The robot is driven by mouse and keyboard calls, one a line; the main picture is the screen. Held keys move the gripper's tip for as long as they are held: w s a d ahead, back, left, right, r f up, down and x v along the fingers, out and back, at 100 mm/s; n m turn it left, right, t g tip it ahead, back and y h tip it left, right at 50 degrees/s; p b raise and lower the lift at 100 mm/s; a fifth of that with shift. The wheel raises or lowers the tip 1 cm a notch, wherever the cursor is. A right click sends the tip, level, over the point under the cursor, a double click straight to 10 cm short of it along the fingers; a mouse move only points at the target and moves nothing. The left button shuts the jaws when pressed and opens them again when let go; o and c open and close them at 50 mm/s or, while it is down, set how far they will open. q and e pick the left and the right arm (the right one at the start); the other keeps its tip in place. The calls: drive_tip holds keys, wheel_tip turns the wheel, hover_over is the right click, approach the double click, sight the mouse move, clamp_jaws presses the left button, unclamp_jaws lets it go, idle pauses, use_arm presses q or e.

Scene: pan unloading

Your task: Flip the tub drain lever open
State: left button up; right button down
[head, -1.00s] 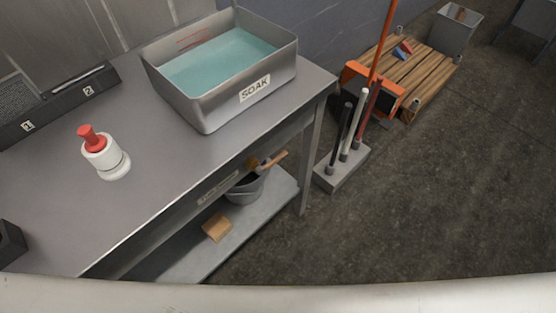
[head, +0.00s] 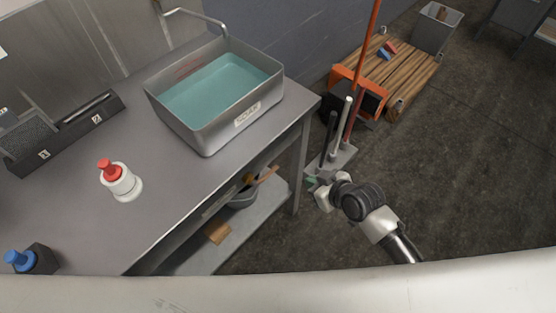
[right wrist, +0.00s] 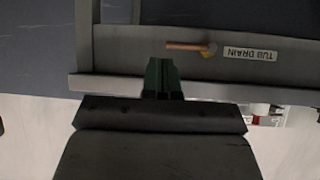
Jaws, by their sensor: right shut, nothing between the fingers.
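The soak tub (head: 205,130), holding teal water, stands on the steel counter. The drain lever has a copper-orange handle (head: 268,174) at the counter's right end, below the top. In the right wrist view the lever handle (right wrist: 185,46) lies level, pointing left from a yellow pivot beside the upside-down TUB DRAIN label (right wrist: 250,53). My right gripper (head: 312,184) is to the right of the lever in the head view, apart from it. In the right wrist view its green fingers (right wrist: 163,78) are shut and empty, below the handle in the picture. My left gripper is not in view.
A grey bucket (head: 242,197) sits on the lower shelf. A rack of upright handles (head: 343,158) stands close behind my right gripper. The floor at right is open.

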sight(267, 175)
wheel_tip(267, 175, up, 7)
drive_tip(key=a+n+y, duration=0.1)
drive_tip(key=a, duration=0.1)
drive_tip(key=shift+s+a+y+p, duration=0.2)
drive_tip(key=shift+s+y+p, duration=0.1)
drive_tip(key=shift+w+a+f, duration=0.1)
drive_tip(key=s+d+f+x, duration=0.1)
drive_tip(key=f+x, duration=0.1)
drive_tip(key=x, duration=1)
drive_tip(key=shift+w+f+p, duration=0.15)
drive_tip(key=shift+f+p, duration=0.2)
drive_tip(key=shift+f, duration=0.05)
drive_tip(key=shift+a, duration=0.1)
